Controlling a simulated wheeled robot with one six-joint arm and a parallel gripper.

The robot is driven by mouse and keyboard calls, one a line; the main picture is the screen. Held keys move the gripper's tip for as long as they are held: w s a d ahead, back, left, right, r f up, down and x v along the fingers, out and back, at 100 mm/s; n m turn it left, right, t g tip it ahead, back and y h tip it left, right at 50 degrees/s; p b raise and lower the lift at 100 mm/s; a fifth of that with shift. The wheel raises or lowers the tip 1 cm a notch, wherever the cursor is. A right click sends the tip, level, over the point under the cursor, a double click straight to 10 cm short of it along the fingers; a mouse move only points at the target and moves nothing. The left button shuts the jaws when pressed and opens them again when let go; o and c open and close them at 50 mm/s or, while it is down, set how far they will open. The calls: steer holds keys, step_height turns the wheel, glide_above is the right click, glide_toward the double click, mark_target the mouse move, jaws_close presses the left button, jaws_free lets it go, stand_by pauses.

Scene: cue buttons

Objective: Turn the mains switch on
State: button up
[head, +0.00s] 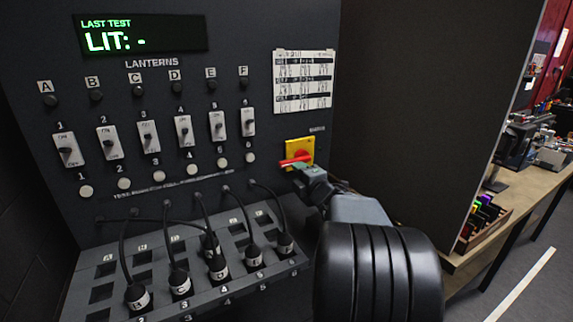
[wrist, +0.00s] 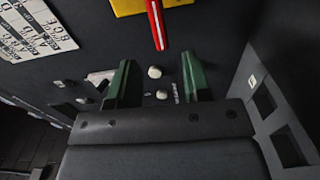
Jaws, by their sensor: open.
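The mains switch is a yellow plate (head: 305,147) with a red handle (head: 293,161) at the right of the dark panel. In the head view the handle lies nearly horizontal. My gripper (head: 306,170) is just below the switch, partly covering its lower edge. In the wrist view the red handle (wrist: 156,24) and part of the yellow plate (wrist: 127,7) show at the top, beyond the fingertips. My gripper (wrist: 157,70) has its two green fingers apart with nothing held between them. Whether a finger touches the handle in the head view is unclear.
The display (head: 140,36) reads "LIT: -". Numbered toggle switches (head: 148,137) and white buttons (head: 159,176) are left of the mains switch. A socket shelf (head: 100,270) with several plugged cables juts out below. A paper chart (head: 303,82) hangs above. A workbench (head: 520,190) stands right.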

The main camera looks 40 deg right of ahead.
mark_target(287, 165)
steer(key=w, duration=0.5)
steer(key=w+d+p, duration=0.1)
steer(key=w, duration=0.2)
steer(key=shift+w, duration=0.15)
steer(key=shift+c, duration=0.3)
jaws_close()
